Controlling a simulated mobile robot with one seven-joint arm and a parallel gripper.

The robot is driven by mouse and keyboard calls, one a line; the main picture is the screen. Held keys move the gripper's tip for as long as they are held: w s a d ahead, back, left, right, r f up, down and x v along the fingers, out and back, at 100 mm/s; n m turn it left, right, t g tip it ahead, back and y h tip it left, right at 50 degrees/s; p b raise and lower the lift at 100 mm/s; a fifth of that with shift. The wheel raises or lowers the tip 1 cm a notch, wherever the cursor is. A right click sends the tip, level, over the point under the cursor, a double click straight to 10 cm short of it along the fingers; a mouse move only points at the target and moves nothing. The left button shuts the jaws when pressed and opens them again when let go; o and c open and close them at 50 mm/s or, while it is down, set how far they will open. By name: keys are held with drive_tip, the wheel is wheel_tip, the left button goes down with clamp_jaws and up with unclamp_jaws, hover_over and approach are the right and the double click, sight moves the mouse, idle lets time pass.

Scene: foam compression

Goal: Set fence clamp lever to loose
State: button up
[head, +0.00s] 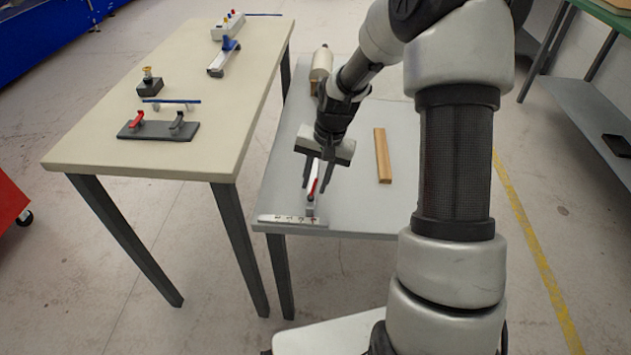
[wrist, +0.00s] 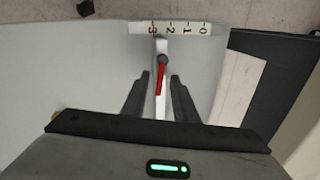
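The fence clamp lever is a red handle (wrist: 160,78) in the wrist view, on a dark round pivot near the ruler end of a pale fence bar. It also shows as a red sliver in the head view (head: 313,186). The fence (head: 309,195) runs back from a white ruled scale (head: 293,219) at the near edge of the grey table. My gripper (head: 319,186) points down over the fence. Its fingers (wrist: 160,92) are open, one on each side of the red handle, with gaps showing. I cannot tell whether either finger touches it.
A wooden strip (head: 382,156) lies right of my gripper on the grey table (head: 350,205). The beige table (head: 90,150) at left holds a dark plate (head: 158,131) with red and grey levers, and a blue-handled device (head: 224,58).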

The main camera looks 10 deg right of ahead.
clamp_jaws()
drive_tip(key=shift+w+a+r+n+p, duration=0.1)
drive_tip(key=shift+r+n+p, duration=0.05)
drive_tip(key=shift+n+p, duration=0.15)
drive_tip(key=shift+w+a+n+p, duration=0.1)
drive_tip(key=shift+a+n+p, duration=0.15)
drive_tip(key=shift+n, duration=0.65)
unclamp_jaws()
